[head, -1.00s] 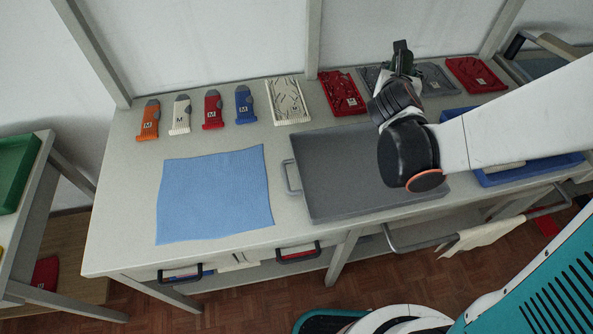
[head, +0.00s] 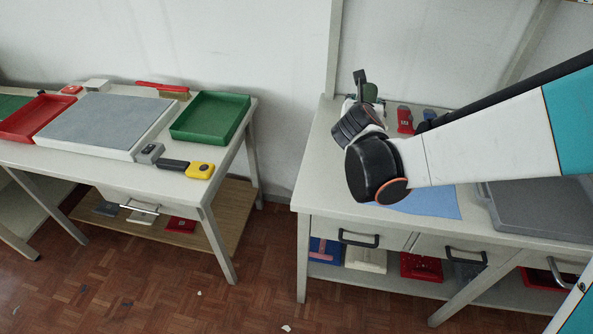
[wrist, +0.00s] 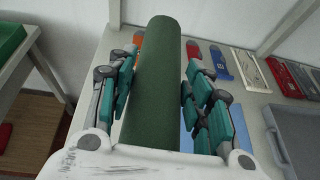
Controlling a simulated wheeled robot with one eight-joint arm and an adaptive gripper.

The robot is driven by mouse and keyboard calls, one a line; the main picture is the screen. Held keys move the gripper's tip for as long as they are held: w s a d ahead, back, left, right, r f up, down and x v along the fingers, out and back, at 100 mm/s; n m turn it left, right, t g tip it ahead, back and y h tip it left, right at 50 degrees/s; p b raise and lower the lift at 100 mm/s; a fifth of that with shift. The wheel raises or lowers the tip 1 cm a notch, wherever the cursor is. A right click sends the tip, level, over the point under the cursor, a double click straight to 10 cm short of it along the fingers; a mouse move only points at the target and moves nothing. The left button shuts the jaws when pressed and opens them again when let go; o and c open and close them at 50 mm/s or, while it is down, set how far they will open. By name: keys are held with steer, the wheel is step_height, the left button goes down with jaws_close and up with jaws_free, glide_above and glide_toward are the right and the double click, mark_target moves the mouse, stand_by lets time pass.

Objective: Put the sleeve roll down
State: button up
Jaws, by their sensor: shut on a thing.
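The sleeve roll is a long dark green cylinder (wrist: 155,85) in the wrist view, standing lengthwise between the fingers. My gripper (wrist: 165,85) has its teal-padded fingers on both sides of the roll and is shut on it. In the head view my gripper (head: 358,100) is above the left part of the right-hand bench. Only a small green part of the roll (head: 370,92) shows there, partly hidden by the fingers. The roll's far end is up in the air in the wrist view, and its lower part is hidden by the gripper body.
The left table (head: 225,150) holds a grey-topped pad (head: 105,122), a red tray (head: 35,118), a green tray (head: 210,117) and a yellow-black tool (head: 190,168). A floor gap separates it from the right bench (head: 318,165), with blue cloth (head: 430,203) and a grey tray (head: 545,208).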

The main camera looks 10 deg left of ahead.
steer(key=s+a+n+y, duration=0.1)
steer(key=a, duration=0.6)
steer(key=b, duration=0.9)
glide_above(330, 172)
step_height(330, 172, down, 19)
steer(key=shift+w+a+f, duration=0.1)
steer(key=shift+f, duration=0.1)
steer(key=shift+r, duration=0.1)
steer(key=o, duration=1.2)
